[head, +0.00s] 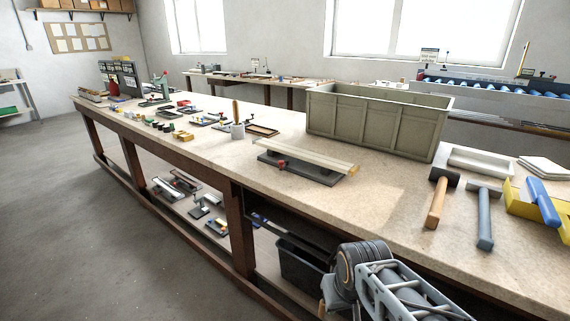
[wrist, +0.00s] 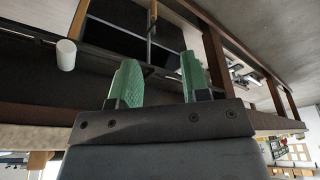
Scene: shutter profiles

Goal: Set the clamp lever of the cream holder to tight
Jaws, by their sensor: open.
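A long holder (head: 300,172) with a dark grey base lies on the workbench in the head view, left of the large crate. A cream bar (head: 312,156) runs along its top, so it may be the cream holder. A small red knob (head: 281,164) sits at its front side and may be the clamp lever. Its setting is too small to tell. My gripper (wrist: 159,82) shows in the wrist view with two green fingers apart and nothing between them. It is out of sight in the head view and away from the holder, which the wrist view does not show.
The workbench (head: 375,208) has bare room in front of the holder. A large grey-green crate (head: 376,120) stands behind it. A wooden-handled mallet (head: 437,203) and a grey hammer (head: 484,222) lie at the right.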

